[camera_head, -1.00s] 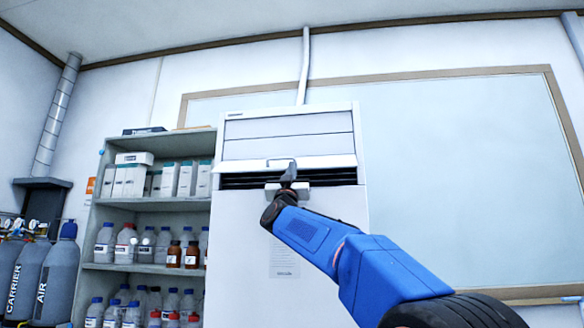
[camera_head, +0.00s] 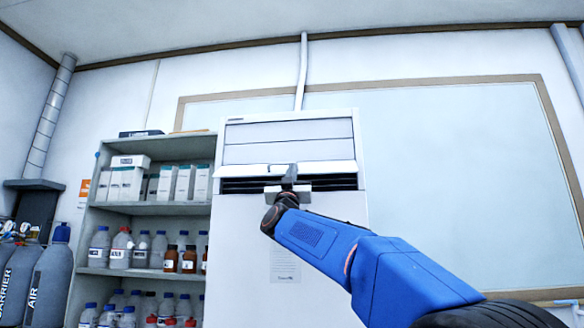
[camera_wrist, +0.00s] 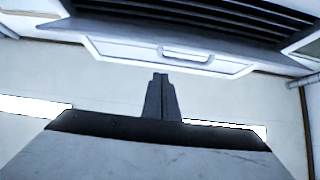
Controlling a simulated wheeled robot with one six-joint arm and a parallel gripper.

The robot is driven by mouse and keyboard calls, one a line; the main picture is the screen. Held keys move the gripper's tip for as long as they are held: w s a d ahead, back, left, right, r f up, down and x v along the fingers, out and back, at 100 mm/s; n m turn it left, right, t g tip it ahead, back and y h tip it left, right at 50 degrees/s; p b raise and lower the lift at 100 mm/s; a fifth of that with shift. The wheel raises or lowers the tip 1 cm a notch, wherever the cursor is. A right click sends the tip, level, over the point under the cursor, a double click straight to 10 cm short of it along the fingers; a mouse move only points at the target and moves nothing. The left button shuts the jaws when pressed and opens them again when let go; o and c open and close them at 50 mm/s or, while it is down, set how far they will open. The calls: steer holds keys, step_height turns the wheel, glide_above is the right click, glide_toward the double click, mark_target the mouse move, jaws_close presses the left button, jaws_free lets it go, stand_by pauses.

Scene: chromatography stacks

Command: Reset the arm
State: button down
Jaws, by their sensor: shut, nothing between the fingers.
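My gripper (camera_head: 289,178) is shut and empty at the end of my blue arm. It is raised in front of the upper part of a tall white cabinet unit (camera_head: 240,255), by its dark slatted vent (camera_head: 335,182). In the wrist view my closed fingers (camera_wrist: 160,83) point toward a white panel (camera_wrist: 165,57) with a handle (camera_wrist: 186,54). The fingers appear apart from the panel, but the exact gap is hard to tell.
A grey shelf (camera_head: 150,208) with bottles and white boxes stands left of the cabinet. Grey gas cylinders (camera_head: 48,285) stand at the far left. A large pale framed board (camera_head: 460,180) is on the wall behind. The space right of the cabinet looks free.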

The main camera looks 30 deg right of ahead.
steer(key=v, duration=0.6)
steer(key=shift+w+d+f, duration=0.2)
steer(key=shift+w+f, duration=0.05)
steer(key=shift+w, duration=0.05)
steer(key=s+a+f+n+g+y, duration=0.25)
steer(key=f+y, duration=0.25)
steer(key=f, duration=0.8)
steer(key=s+a+f+n+g+y, duration=0.2)
steer(key=s+a+f+n+y, duration=0.3)
steer(key=f, duration=0.7)
steer(key=s+a+f+n+g+y, duration=0.1)
steer(key=a+f+g+y, duration=0.35)
steer(key=f, duration=0.85)
steer(key=s+d+f+m+g, duration=0.1)
steer(key=s+f+g, duration=0.3)
steer(key=s+f, duration=1)
steer(key=s+d+f+g+y, duration=0.1)
steer(key=s+f+g, duration=0.4)
steer(key=s+f, duration=0.9)
step_height(320, 180, down, 6)
steer(key=shift+s+d+f+m, duration=0.25)
steer(key=shift+d+m, duration=0.1)
steer(key=shift+d, duration=0.05)
